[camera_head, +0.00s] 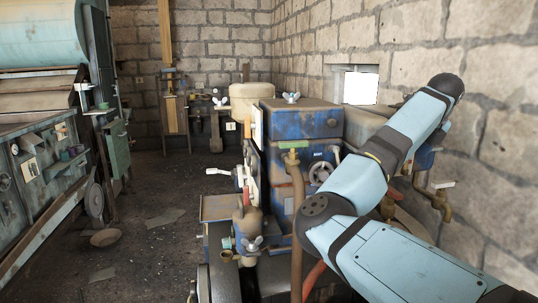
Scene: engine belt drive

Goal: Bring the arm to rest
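My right arm comes in from the lower right, light blue with black joints. It bends at a dark joint in front of the engine and rises to a black rounded end near the right wall. No gripper fingers show on it. My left arm and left gripper are out of the picture. The blue engine block (295,122) stands in the middle, just behind my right arm, which hides part of its right side. Whether the arm touches the engine cannot be told.
A small handwheel (320,172) and a brown vertical pipe (297,215) are close to my arm. A bent brass pipe with a tap (432,200) is right of it. The stone wall (500,130) bounds the right. A machine cabinet (45,165) stands left; dark floor (150,230) lies between.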

